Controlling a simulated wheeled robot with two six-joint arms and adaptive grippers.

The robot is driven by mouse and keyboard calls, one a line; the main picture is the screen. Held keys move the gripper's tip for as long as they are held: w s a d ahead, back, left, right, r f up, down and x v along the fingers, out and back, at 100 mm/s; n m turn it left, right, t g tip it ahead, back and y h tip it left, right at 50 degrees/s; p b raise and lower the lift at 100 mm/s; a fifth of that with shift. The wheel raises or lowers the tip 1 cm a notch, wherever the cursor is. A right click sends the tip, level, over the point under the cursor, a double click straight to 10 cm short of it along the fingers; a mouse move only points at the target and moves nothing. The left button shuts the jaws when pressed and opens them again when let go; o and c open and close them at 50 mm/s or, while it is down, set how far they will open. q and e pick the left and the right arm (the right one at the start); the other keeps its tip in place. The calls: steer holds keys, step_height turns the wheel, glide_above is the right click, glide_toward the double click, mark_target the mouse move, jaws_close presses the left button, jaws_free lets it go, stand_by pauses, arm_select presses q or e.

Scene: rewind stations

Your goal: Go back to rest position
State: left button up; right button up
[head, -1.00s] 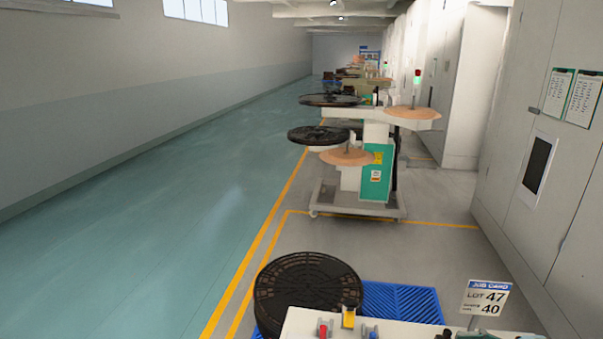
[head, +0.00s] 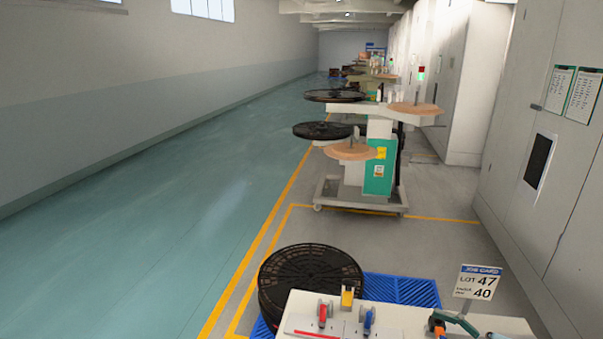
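Neither of my grippers is in the head view, and no part of my arms shows. A rewind station (head: 378,165) stands ahead on a wheeled base, with black reels (head: 323,131) on its left and tan discs (head: 350,151) lower down and at its right. In front at the bottom is a white bench top (head: 400,322) with small red, yellow and blue items on it. A job card (head: 478,282) reading LOT 47 and 40 stands at its right end.
A stack of black reels (head: 310,275) sits on a blue pallet (head: 405,290) just behind the bench. Grey cabinets (head: 545,150) line the right side. The green aisle floor (head: 170,240) on the left, beyond yellow lines, is clear.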

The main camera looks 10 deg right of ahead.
steer(key=w+f+m+t+h, duration=0.3)
steer(key=w+m+t+h, duration=0.1)
steer(key=m+t+h, duration=0.4)
steer(key=s+f+m+g+h, duration=0.5)
steer(key=s+f+g+h, duration=0.1)
steer(key=f+h, duration=0.35)
steer(key=s+a+f+g, duration=0.2)
steer(key=s+a+g, duration=0.2)
steer(key=s, duration=0.6)
steer(key=s+a+f+g, duration=0.3)
steer(key=s+a+g, duration=0.15)
steer(key=s, duration=0.55)
steer(key=s+d+f+g+b, duration=0.15)
steer(key=f+b, duration=0.35)
steer(key=f, duration=1.1)
steer(key=s+d+f+b, duration=0.15)
steer(key=f+b, duration=0.25)
steer(key=f, duration=1.1)
arm_select(q)
step_height(320, 180, down, 15)
steer(key=b, duration=0.6)
steer(key=shift+s, duration=0.45)
arm_select(e)
steer(key=s+f+g, duration=0.1)
steer(key=s+f, duration=1.1)
steer(key=f, duration=0.4)
steer(key=shift+s+d+f, duration=0.15)
steer(key=shift+d+f, duration=0.05)
steer(key=shift+d, duration=0.25)
